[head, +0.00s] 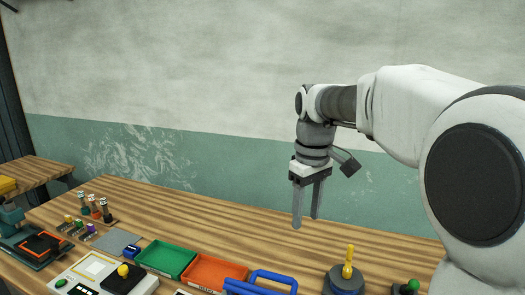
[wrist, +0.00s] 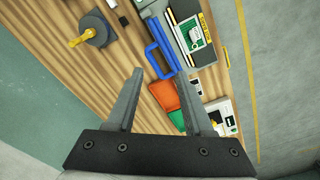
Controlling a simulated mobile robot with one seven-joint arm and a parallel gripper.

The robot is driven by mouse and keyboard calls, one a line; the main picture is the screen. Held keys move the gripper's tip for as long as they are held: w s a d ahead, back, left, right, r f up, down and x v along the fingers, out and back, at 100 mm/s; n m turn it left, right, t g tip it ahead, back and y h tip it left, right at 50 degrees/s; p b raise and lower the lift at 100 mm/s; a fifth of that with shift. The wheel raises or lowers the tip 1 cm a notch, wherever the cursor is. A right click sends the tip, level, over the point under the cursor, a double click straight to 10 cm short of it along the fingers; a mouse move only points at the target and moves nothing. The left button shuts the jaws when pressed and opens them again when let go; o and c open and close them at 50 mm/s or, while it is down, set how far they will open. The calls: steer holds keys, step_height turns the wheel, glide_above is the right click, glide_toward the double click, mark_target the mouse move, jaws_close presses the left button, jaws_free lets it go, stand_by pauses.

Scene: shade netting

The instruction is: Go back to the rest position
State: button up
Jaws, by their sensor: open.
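My gripper (head: 307,222) hangs from my arm in the head view, fingers pointing down, above the wooden workbench (head: 270,218). Its two fingers are apart with nothing between them. In the wrist view the gripper (wrist: 168,88) also shows open and empty, with the bench below it. The fingertips look clear of the bench and of the objects on it.
A green tray (head: 166,260), an orange tray (head: 215,272) and a blue handle (head: 262,281) line the bench's front. A dark base with a yellow lever (head: 347,262) stands right of them. A white panel with a yellow knob (head: 123,270) lies left. The bench's back strip is clear.

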steer(key=s+d+f+m+t, duration=0.2)
steer(key=s+m, duration=0.1)
steer(key=s, duration=0.8)
steer(key=s+d+f+m+t, duration=0.1)
steer(key=s+d+m+t, duration=0.2)
steer(key=s, duration=0.7)
steer(key=shift+s+f+m, duration=0.35)
steer(key=shift+s+m, duration=0.05)
steer(key=shift+m, duration=0.2)
stand_by(1.1)
